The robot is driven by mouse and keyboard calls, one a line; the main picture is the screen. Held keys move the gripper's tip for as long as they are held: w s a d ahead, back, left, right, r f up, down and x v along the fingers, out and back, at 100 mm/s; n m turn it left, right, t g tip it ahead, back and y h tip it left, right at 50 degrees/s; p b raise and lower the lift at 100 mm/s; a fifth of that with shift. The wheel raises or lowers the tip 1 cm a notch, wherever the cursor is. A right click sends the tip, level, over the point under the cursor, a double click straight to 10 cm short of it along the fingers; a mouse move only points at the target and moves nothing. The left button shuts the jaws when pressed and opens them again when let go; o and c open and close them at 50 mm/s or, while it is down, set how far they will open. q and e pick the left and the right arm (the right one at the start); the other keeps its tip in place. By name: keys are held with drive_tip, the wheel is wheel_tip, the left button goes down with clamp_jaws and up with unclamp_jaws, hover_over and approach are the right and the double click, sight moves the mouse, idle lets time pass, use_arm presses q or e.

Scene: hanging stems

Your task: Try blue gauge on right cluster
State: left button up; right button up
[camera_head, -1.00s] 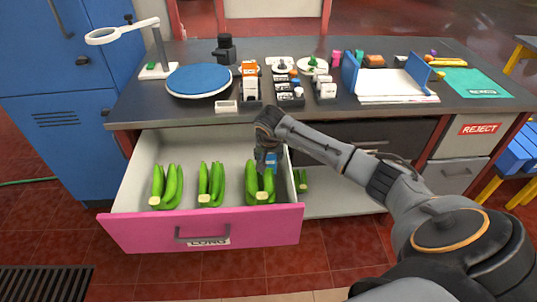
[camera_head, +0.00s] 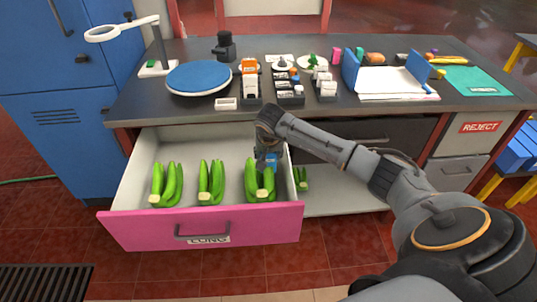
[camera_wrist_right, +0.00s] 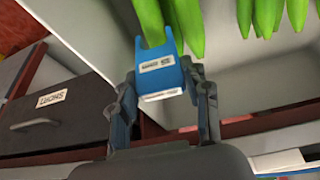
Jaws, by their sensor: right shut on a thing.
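Three green banana clusters lie in a row in the open drawer; the right cluster (camera_head: 260,182) is nearest the drawer's right wall. My right gripper (camera_wrist_right: 162,104) is shut on the blue gauge (camera_wrist_right: 160,76), a forked block with white labels. In the head view the gauge (camera_head: 271,160) is at the far end of the right cluster. In the wrist view a green finger (camera_wrist_right: 150,22) lies at the mouth of the gauge's fork, between its prongs. I cannot tell whether they touch. My left gripper is out of view.
The drawer (camera_head: 133,230) has a pink front. Another small green cluster (camera_head: 302,179) shows just outside its right wall. The bench top holds a blue round plate (camera_head: 199,78), a magnifier lamp (camera_head: 108,33), labelled blocks (camera_head: 250,88) and a teal mat (camera_head: 478,80).

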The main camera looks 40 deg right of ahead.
sight(269, 160)
drive_tip(key=shift+f+b, duration=1.3)
drive_tip(key=shift+f, duration=0.3)
idle(1.5)
drive_tip(key=shift+r, duration=0.15)
drive_tip(key=shift+r+p, duration=2.8)
drive_tip(key=shift+r, duration=1.4)
